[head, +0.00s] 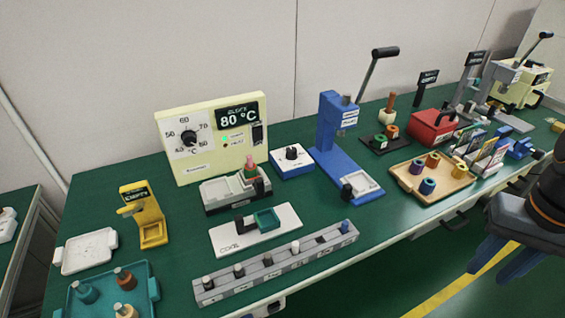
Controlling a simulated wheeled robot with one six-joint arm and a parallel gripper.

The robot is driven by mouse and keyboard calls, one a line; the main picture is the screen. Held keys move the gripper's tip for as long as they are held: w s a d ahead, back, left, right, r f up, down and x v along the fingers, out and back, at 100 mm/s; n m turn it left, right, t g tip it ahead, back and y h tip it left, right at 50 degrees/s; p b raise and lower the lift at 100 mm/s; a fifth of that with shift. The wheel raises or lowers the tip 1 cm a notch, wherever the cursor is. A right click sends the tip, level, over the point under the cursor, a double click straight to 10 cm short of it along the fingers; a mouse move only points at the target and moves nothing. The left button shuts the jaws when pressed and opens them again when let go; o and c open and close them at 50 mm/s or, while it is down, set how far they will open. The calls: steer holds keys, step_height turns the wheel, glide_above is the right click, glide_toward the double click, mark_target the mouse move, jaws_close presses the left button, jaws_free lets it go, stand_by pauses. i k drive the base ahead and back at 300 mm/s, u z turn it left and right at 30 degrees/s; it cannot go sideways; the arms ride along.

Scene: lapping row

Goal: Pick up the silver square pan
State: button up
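A silver square pan (365,183) sits flat on the base of the blue lever press (330,135), right of the middle of the table. A black knob-like handle (347,191) stands at its left front side. My gripper (489,272) is at the right edge of the head view, over the floor in front of the table. Its two dark blue fingers are apart, with nothing seen between them. It is well to the right of the pan and not touching it.
A wooden tray with coloured pieces (404,180) lies right of the press. Green table (385,222) is bare before the press.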

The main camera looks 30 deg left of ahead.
mark_target(258, 182)
steer(key=u, duration=0.45)
steer(key=i, duration=0.85)
steer(key=u, duration=0.85)
